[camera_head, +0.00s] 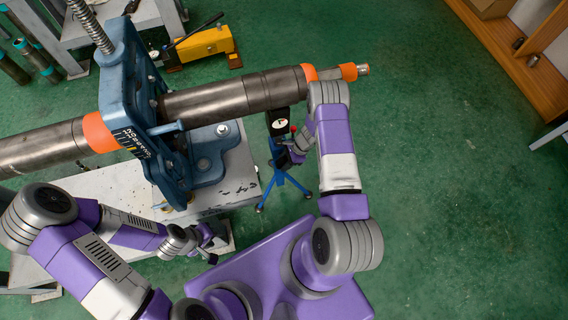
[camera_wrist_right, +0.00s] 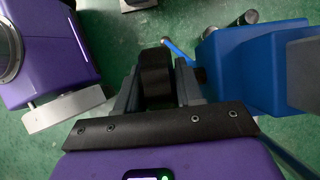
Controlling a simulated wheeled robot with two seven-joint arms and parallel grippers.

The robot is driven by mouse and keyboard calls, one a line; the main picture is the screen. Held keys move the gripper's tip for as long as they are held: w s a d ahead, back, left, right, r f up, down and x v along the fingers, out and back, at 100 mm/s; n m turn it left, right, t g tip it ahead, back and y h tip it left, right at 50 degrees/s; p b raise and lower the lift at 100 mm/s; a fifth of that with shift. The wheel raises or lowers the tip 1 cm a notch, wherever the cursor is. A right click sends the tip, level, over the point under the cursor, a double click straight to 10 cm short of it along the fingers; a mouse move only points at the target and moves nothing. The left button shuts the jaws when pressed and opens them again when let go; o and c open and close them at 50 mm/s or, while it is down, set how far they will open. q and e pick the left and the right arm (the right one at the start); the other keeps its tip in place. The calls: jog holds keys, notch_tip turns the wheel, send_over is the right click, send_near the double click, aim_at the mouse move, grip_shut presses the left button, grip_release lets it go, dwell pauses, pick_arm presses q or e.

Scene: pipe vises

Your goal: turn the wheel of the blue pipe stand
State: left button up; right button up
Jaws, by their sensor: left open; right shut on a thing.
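The blue pipe stand (camera_head: 279,180) stands on the floor on spread legs under the long steel pipe (camera_head: 235,97). Its dark top with a white label shows just below the pipe. My right gripper (camera_head: 287,156) is at the stand, below this top. In the right wrist view the blue body of the stand (camera_wrist_right: 238,65) is to the right of the gripper, and the fingers are shut on a black part, seemingly the wheel (camera_wrist_right: 155,72). My left gripper (camera_head: 206,243) is open and empty, low by the workbench's front edge.
A large blue vise (camera_head: 135,100) on a grey workbench (camera_head: 235,185) holds the pipe, which has orange bands. A yellow tool (camera_head: 205,45) lies behind. A wooden shelf (camera_head: 500,45) is at the upper right. Green floor to the right is clear.

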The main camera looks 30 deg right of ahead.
jog(key=y+b, duration=0.2)
jog(key=b, duration=0.1)
jog(key=shift+d+f+t, duration=0.1)
jog(key=shift+f+t, duration=0.2)
pick_arm(q)
notch_tip(320, 180, down, 5)
jog(key=shift+r, duration=0.2)
pick_arm(e)
jog(key=shift+r+y, duration=0.2)
jog(key=shift+y, duration=0.4)
jog(key=o, duration=1)
jog(key=shift+c, duration=0.2)
pick_arm(q)
jog(key=shift+r, duration=0.1)
pick_arm(e)
jog(key=shift+r, duration=0.1)
pick_arm(q)
jog(key=shift+r+p, duration=0.75)
jog(key=shift+r, duration=0.15)
pick_arm(e)
jog(key=v, duration=0.7)
jog(key=shift+r, duration=0.15)
jog(key=shift+s+d, duration=0.1)
jog(key=shift+d, duration=0.05)
